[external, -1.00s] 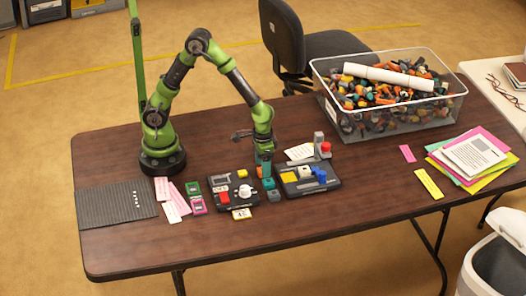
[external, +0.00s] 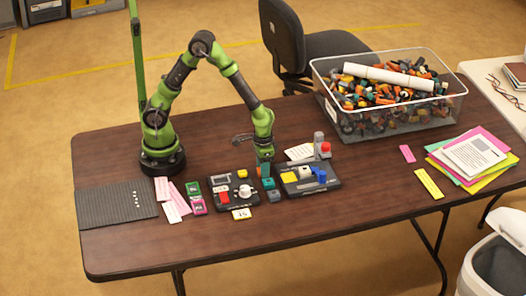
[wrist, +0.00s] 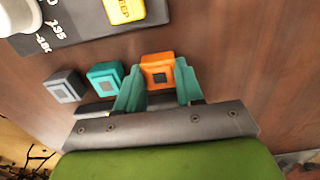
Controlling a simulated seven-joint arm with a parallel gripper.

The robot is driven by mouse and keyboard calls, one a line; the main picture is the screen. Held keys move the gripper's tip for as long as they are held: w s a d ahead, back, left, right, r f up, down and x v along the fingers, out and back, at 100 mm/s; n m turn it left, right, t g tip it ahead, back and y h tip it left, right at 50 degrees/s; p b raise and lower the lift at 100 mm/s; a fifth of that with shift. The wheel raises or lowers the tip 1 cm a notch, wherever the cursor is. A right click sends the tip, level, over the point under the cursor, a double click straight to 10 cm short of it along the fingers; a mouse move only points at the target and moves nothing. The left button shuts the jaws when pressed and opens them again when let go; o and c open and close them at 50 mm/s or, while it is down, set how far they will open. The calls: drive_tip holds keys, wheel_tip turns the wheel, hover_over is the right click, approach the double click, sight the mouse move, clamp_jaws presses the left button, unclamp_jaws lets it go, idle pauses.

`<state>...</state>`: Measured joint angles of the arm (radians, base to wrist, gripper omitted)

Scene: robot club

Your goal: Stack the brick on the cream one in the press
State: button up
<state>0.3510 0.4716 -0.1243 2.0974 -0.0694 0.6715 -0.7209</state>
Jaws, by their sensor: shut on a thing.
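The orange brick (wrist: 158,72) sits between the teal fingers of my gripper (wrist: 160,84) in the wrist view. The fingers are shut on its sides. In the external view my gripper (external: 264,170) points down at table level, between the two black devices, and the brick is mostly hidden there. The press (external: 332,184) is the black base to its right, with a grey post (external: 319,141) and a red knob (external: 326,147). The cream brick (external: 305,173) sits on this base, beside a blue piece (external: 319,175) and a yellow piece (external: 289,177).
A teal brick (wrist: 104,77) and a dark grey brick (wrist: 64,86) stand in a row beside the orange one. A black control box (external: 222,204) with a white knob (external: 245,190) is on the left. A clear bin (external: 388,120) of parts stands behind right.

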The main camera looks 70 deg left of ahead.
wheel_tip(320, 180, up, 9)
drive_tip(key=shift+f, duration=0.1)
drive_tip(key=w+d, duration=0.4)
drive_tip(key=w, duration=0.3)
approach(305, 169)
drive_tip(key=shift+s+f, duration=0.1)
drive_tip(key=shift+f, duration=1.55)
drive_tip(key=shift+f, duration=0.6)
drive_tip(key=shift+f, duration=0.25)
drive_tip(key=shift+f, duration=0.55)
idle(1.1)
